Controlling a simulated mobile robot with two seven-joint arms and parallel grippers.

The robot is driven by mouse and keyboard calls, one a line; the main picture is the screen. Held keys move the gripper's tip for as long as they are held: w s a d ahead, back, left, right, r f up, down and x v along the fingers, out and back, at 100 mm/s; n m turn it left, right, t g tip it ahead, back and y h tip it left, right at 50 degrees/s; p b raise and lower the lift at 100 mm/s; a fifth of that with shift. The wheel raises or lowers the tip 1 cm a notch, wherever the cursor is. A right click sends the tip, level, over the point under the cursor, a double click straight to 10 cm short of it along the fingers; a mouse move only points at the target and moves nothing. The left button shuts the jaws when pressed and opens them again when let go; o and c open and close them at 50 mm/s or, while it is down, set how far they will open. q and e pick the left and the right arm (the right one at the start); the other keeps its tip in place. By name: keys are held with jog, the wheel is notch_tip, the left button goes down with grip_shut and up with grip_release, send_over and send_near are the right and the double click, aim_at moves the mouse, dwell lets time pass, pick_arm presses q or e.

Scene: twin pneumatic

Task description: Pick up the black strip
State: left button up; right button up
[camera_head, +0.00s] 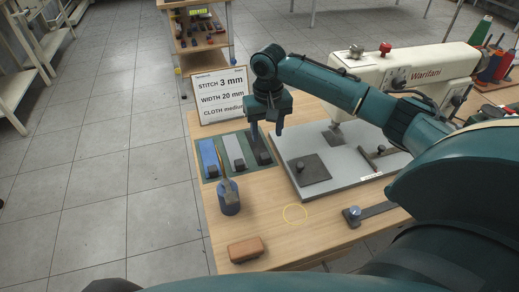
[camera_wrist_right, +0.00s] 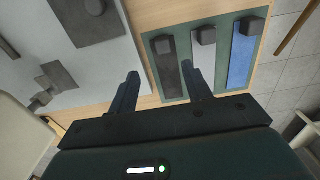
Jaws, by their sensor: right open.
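The black strip (camera_head: 261,153) lies in the right slot of a green tray (camera_head: 222,179), with a dark block-like knob on it. It also shows in the right wrist view (camera_wrist_right: 168,75), between my finger lines. My right gripper (camera_head: 267,132) is open and empty over the black strip; in the right wrist view (camera_wrist_right: 163,72) one finger is on each side of it. The right-hand finger there partly covers the grey strip (camera_wrist_right: 205,55). I cannot tell the exact height of the fingertips above the strip. My left gripper is not in view.
The grey strip (camera_head: 233,150) and blue strip (camera_head: 209,156) lie beside it. A sign (camera_head: 221,95) stands behind the tray. A sewing machine (camera_head: 420,68) on a grey plate (camera_head: 335,180) is to the right. A blue pot (camera_head: 229,199) and brown block (camera_head: 246,250) stand in front.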

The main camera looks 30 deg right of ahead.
aim_at(265, 156)
notch_tip(265, 156, down, 3)
jog(key=shift+r, duration=0.1)
jog(key=f, duration=0.4)
jog(key=shift+s+a+f, duration=0.15)
jog(key=shift+s+a, duration=0.2)
jog(key=shift+a, duration=0.05)
jog(key=shift+f, duration=0.45)
jog(key=c, duration=1.1)
